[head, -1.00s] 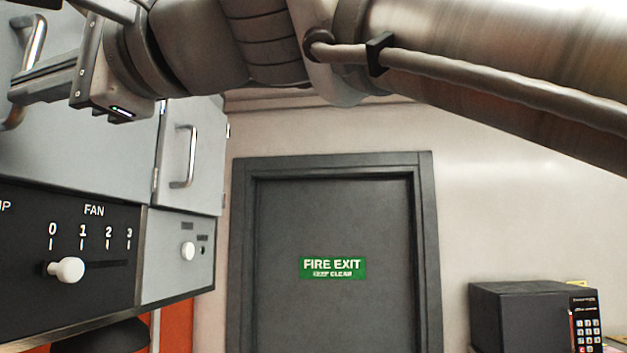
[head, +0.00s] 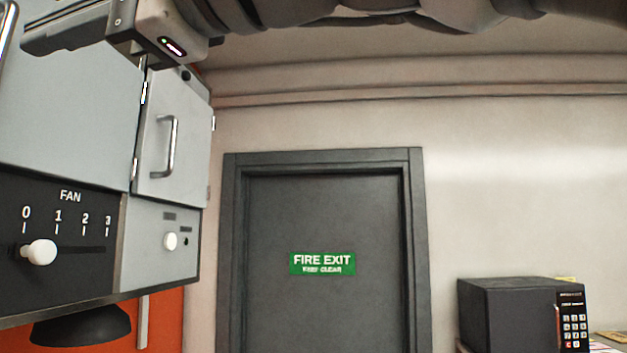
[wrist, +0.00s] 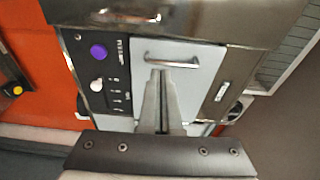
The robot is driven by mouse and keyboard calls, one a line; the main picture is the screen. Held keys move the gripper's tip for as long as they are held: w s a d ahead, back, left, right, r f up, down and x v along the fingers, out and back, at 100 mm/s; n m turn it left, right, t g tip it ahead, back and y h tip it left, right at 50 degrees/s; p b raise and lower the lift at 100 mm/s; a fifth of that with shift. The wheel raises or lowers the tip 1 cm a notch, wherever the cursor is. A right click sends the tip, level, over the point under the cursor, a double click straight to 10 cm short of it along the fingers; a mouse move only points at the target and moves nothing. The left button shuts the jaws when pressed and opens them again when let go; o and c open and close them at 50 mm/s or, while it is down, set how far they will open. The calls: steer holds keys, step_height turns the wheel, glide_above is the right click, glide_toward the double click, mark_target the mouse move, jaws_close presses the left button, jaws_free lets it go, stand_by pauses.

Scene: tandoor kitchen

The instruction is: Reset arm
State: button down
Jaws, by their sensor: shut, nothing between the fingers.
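My gripper (head: 28,44) is at the top left of the head view, in front of the grey cabinet, with its fingers pointing left. Its fingers are together and hold nothing. My arm runs along the top edge of that view, partly cut off. In the wrist view my gripper (wrist: 161,76) shows shut in the middle. Its tips overlap a pale door with a metal handle (wrist: 171,62); I cannot tell how far apart they are.
The fan panel (head: 70,285) with its white slider knob (head: 39,252) is at left, below the cabinet doors (head: 165,140). A fire exit door (head: 320,210) stands in the middle. A black keypad box (head: 510,315) is at lower right. The wall between is clear.

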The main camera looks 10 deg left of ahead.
steer(key=w+d+f+t+h+b, duration=0.1)
steer(key=w+d+f+t+h, duration=0.15)
steer(key=w+d+f, duration=0.45)
steer(key=w+d+f+t+h, duration=0.15)
steer(key=f+h, duration=0.25)
steer(key=f, duration=0.6)
steer(key=w+d+f+t+h+b, duration=0.1)
steer(key=w+d+f+t+h, duration=0.15)
steer(key=w+d+f, duration=0.45)
steer(key=s+d+f+g+h, duration=0.1)
steer(key=s+d+f+h, duration=0.1)
steer(key=d+f, duration=0.4)
steer(key=s+d+f+n+g+h, duration=0.1)
steer(key=d+f+h, duration=0.3)
steer(key=f, duration=1.1)
steer(key=s+d+f+g+h, duration=0.1)
steer(key=s+d+f+h, duration=0.1)
steer(key=d+f, duration=0.7)
step_height(320, 180, down, 2)
steer(key=shift+s+d+f+n+g+h+b, duration=0.1)
steer(key=shift+s+d+n+g+h+b, duration=0.1)
steer(key=shift+s+n+g+h+b, duration=0.15)
steer(key=shift+a, duration=0.1)
